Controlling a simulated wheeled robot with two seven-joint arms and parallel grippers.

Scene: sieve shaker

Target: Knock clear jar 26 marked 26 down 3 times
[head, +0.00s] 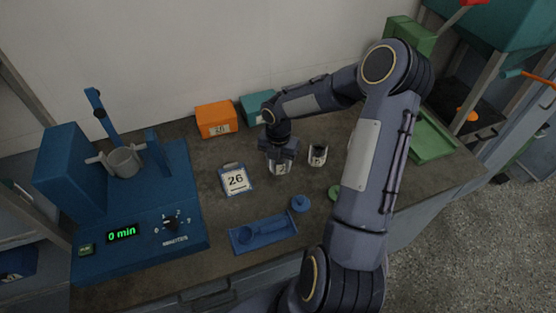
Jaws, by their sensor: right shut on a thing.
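My right gripper (281,158) points down over the middle of the bench and is shut on a small jar (280,169) with a white label. The gripper covers the top of this jar, and its mark is too small to read surely. I cannot tell whether its base touches the bench. A second small labelled jar (317,156) stands just to the right, apart from the gripper. A card marked 26 (235,180) lies to the left of the held jar. My left gripper is not in view.
A blue shaker (180,215) reading 0 min stands at left with a grey cup (124,162). An orange box (216,119) and a teal box (258,107) are behind. A blue tray (263,235), a blue round piece (300,203) and a green tray (432,140) lie nearby.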

